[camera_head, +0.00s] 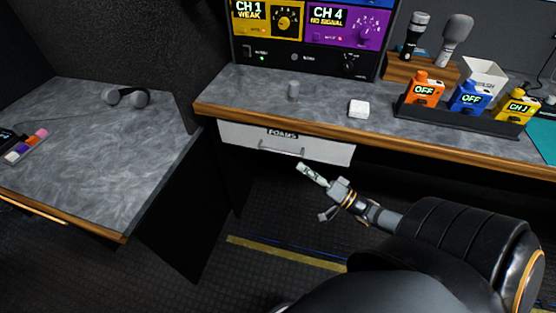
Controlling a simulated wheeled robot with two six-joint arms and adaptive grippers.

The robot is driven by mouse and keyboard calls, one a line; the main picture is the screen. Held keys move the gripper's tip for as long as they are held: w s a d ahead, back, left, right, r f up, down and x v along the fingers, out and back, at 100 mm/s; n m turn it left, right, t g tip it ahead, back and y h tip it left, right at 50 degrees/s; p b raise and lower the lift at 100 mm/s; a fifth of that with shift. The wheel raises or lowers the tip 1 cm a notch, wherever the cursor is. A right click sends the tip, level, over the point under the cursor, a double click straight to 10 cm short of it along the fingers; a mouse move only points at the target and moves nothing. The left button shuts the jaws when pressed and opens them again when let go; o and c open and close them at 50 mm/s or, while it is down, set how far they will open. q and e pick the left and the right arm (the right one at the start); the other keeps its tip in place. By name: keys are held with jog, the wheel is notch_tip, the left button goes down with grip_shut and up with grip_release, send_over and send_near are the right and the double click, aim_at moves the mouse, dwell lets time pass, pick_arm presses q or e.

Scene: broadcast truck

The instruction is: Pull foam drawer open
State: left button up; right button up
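The foam drawer (320,148) is a white front labelled "FOAMS" under the wooden edge of the grey desk, and it looks closed. Its grey bar handle (281,152) runs along the lower part of the front. My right gripper (313,194) is in front of and below the drawer, to the right of the handle and apart from it. Its fingers are spread with nothing between them. My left gripper is not in view.
Headphones (127,96) lie on the left desk. Open floor lies below the drawer.

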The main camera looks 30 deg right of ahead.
aim_at(278, 152)
jog(key=b+x, duration=0.2)
jog(key=x, duration=0.7)
jog(key=shift+w+d, duration=0.1)
jog(key=shift+w+a+r, duration=0.15)
jog(key=shift+w+a, duration=0.1)
jog(key=shift+w, duration=0.35)
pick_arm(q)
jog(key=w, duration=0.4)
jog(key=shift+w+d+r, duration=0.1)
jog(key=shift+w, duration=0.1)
pick_arm(e)
grip_shut()
